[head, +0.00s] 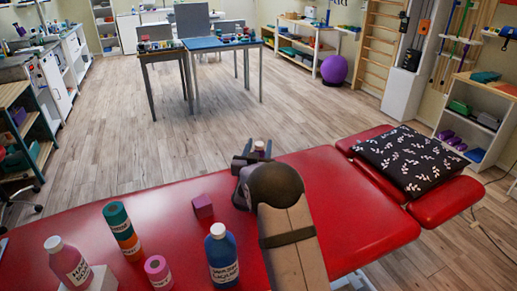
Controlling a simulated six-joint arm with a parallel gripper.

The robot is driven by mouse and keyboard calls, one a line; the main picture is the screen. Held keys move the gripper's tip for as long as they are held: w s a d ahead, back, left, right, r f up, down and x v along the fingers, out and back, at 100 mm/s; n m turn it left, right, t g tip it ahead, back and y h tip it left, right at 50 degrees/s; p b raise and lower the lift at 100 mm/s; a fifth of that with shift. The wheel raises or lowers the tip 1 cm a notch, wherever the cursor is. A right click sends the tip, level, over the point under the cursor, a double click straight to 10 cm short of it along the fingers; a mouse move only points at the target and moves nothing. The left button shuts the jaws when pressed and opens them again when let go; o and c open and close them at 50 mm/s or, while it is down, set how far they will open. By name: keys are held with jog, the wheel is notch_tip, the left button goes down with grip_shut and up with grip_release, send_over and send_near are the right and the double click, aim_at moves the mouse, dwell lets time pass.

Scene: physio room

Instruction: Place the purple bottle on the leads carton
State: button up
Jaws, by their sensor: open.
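A pink-purple bottle (69,264) with a white cap and a hand soap label stands upright at the lower left. A white box (103,279) shows at its base; the bottle appears to stand on it, but the frame edge cuts this off. I cannot read any leads label on the box. My gripper (259,152) is open over the far edge of the red table, well right of and beyond that bottle. A small pinkish thing with a pale top (259,146) shows between the fingers; most of it is hidden, and I cannot tell if it is touched.
A black patterned pillow (410,160) lies at the right.

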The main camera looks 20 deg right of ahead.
jog(key=shift+r, duration=0.15)
jog(key=b+v, duration=0.2)
jog(key=v, duration=1)
dwell(0.3)
jog(key=s+a+f+n+g+y+p, duration=0.1)
jog(key=s+g, duration=0.4)
jog(key=s, duration=0.6)
jog(key=s+a+f+n+g+y+p, duration=0.2)
jog(key=s+a+g+y+p, duration=0.3)
jog(key=s, duration=0.6)
jog(key=s+a+f+n+g+y+p, duration=0.2)
jog(key=s+a+n+g+y+p, duration=0.1)
jog(key=s, duration=0.8)
jog(key=shift+a+g+p, duration=0.7)
jog(key=shift+a+g, duration=0.4)
jog(key=shift+g, duration=0.1)
